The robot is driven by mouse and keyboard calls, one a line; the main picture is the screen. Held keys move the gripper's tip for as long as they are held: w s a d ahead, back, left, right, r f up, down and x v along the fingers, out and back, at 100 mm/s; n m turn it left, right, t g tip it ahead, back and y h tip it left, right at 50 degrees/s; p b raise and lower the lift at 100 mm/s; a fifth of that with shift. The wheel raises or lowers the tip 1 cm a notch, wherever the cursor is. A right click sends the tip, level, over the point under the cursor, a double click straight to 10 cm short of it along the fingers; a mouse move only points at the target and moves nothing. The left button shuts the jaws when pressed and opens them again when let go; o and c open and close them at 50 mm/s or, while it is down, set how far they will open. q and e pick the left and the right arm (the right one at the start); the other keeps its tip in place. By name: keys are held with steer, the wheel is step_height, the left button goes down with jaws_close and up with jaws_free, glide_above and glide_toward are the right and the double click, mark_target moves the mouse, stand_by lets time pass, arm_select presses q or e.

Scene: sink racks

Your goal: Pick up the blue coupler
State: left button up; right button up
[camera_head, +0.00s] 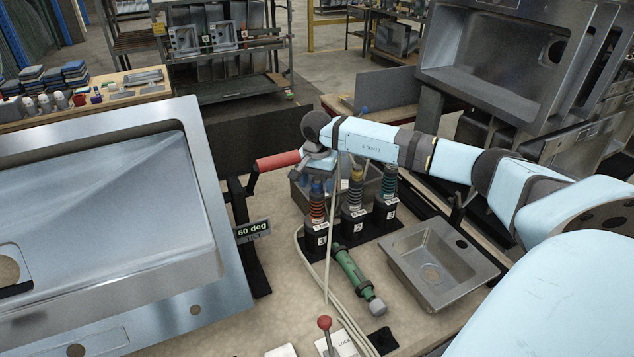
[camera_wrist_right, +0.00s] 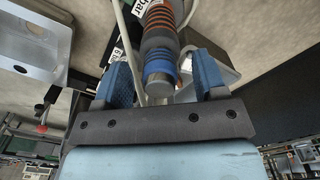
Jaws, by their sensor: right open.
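The coupler with a blue collar and orange-striped body (camera_head: 317,203) stands upright in the black holder marked 1. In the right wrist view this coupler (camera_wrist_right: 158,58) lies between the two blue finger pads, with its blue bands nearest the palm. My right gripper (camera_head: 312,172) is open just above its top; the gripper partly hides it in the head view. In the wrist view the open jaws (camera_wrist_right: 160,72) straddle the coupler, and I see space beside the pads; contact cannot be told. My left gripper is not in view.
Two more striped couplers stand close by in holders 2 (camera_head: 355,192) and 3 (camera_head: 388,190). A red-handled lever (camera_head: 278,160) is just left. A green tool (camera_head: 355,275) and pale hoses lie in front. A small sink (camera_head: 435,262) sits right; a large sink (camera_head: 110,215) fills the left.

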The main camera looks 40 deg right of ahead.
mark_target(317, 178)
steer(key=shift+f, duration=0.3)
steer(key=c, duration=1)
steer(key=shift+r, duration=0.2)
step_height(317, 178, up, 20)
steer(key=shift+f+b, duration=0.15)
steer(key=shift+b, duration=0.85)
